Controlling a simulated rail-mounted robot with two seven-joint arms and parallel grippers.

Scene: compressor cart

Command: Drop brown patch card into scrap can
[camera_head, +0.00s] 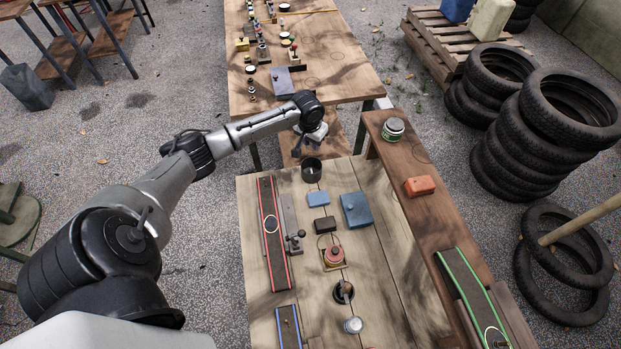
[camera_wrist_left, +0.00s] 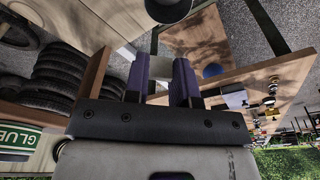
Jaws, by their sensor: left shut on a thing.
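My left gripper (camera_head: 299,149) is above the far edge of the near table, just behind the dark scrap can (camera_head: 311,171) in the head view. In the left wrist view its two purple fingers stand a little apart, with a thin brownish thing (camera_wrist_left: 160,69) between them. It appears to be the brown patch card, seen only in small part; the head view does not show it clearly. The scrap can stands upright and open, and its dark form also shows at the top of the left wrist view (camera_wrist_left: 168,9). My right gripper is out of view.
The near table (camera_head: 251,215) holds a blue box (camera_head: 356,209), a red button unit (camera_head: 334,256) and belt strips. A raised shelf (camera_head: 408,165) with a green-labelled tin (camera_head: 393,128) runs along its right. A far workbench (camera_head: 345,60) stands behind. Tyres (camera_head: 520,150) are stacked at right.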

